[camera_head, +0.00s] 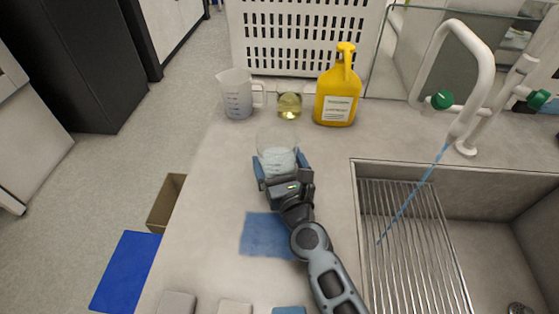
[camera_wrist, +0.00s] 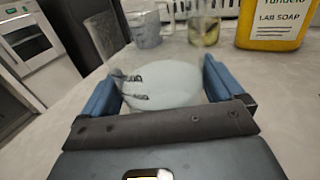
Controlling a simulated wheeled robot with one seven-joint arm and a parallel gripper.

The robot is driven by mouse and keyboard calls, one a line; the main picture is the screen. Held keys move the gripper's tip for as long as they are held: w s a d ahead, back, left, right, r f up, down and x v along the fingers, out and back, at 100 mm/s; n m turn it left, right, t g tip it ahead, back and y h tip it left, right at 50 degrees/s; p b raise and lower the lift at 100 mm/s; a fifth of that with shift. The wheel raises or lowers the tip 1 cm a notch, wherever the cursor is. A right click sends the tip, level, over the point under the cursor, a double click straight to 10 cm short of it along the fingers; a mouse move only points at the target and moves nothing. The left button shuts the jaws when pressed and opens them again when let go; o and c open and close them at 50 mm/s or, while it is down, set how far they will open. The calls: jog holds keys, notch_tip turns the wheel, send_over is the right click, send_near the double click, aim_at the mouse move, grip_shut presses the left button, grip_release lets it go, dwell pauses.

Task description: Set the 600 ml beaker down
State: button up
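The clear glass beaker (camera_head: 277,148) with pale whitish contents is at the end of my arm, over the counter left of the sink. My gripper (camera_head: 281,169) has one blue finger on each side of it and appears shut on its lower part. In the wrist view the beaker (camera_wrist: 160,82) fills the space between the blue fingers of my gripper (camera_wrist: 160,88), with dark markings on its wall. The body of the gripper hides the near lower part of the beaker. I cannot tell whether its base touches the counter.
Behind the beaker stand a plastic measuring jug (camera_head: 237,98), a small glass with yellowish liquid (camera_head: 289,106) and a yellow lab soap bottle (camera_head: 337,95). A blue cloth (camera_head: 262,236) lies on the counter. The sink (camera_head: 410,250) is at right, with a faucet (camera_head: 470,80) above.

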jog(key=shift+o, duration=0.4)
jog(key=shift+r, duration=0.1)
jog(key=v, duration=1)
jog(key=shift+s, duration=0.25)
jog(key=shift+v, duration=0.8)
dwell(1.1)
